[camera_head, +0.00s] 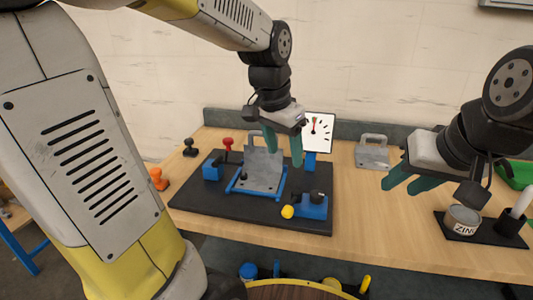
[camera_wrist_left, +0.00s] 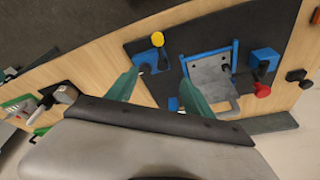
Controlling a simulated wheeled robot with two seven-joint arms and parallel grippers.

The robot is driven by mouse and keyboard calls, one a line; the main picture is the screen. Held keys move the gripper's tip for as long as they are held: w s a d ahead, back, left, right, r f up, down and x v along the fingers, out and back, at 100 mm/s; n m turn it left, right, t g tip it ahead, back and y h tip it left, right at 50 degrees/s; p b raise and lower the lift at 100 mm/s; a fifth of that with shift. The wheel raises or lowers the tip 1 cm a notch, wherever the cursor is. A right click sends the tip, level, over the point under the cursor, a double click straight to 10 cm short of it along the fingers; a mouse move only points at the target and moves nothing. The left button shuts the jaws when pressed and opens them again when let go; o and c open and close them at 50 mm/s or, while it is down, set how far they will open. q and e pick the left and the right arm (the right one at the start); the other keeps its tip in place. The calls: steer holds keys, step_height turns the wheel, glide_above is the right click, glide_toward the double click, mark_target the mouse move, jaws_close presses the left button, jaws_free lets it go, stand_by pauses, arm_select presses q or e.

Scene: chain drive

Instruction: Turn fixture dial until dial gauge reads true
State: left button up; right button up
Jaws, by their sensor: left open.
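The dial gauge (camera_head: 317,128) has a white square face with a short red needle pointing about straight up. It stands on a blue post (camera_head: 310,161) behind the fixture. The fixture has a grey plate (camera_head: 264,172) in a blue frame, and a blue block (camera_head: 313,208) with a black knob (camera_head: 317,195) and a yellow knob (camera_head: 287,212). The yellow knob also shows in the left wrist view (camera_wrist_left: 157,39). Which knob is the fixture dial is unclear. My left gripper (camera_head: 284,153) is open and empty above the fixture, touching nothing visible. My right gripper (camera_head: 402,186) is open and empty over the right tabletop.
A black mat (camera_head: 210,203) carries the fixture. A red knob (camera_head: 228,143) stands at the back left, and an orange knob (camera_head: 159,180) lies off the mat. A grey handled plate (camera_head: 372,153) and a can (camera_head: 462,219) are to the right. The table between is clear.

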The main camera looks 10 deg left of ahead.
arm_select(q)
steer(key=s+a+r+n+t, duration=0.2)
steer(key=s+a+n, duration=0.2)
steer(key=s, duration=0.5)
steer(key=shift+a+n+t+h, duration=0.25)
steer(key=shift+n+t+h, duration=0.15)
steer(key=shift+n, duration=0.1)
steer(key=shift+r, duration=0.1)
steer(key=shift+s+a+n+t, duration=0.15)
steer(key=shift+s+n, duration=0.1)
steer(key=shift+s, duration=0.2)
steer(key=shift+s+a+n+t, duration=0.15)
steer(key=shift+s+n, duration=0.1)
steer(key=shift+s, duration=0.15)
steer(key=shift+c, duration=0.2)
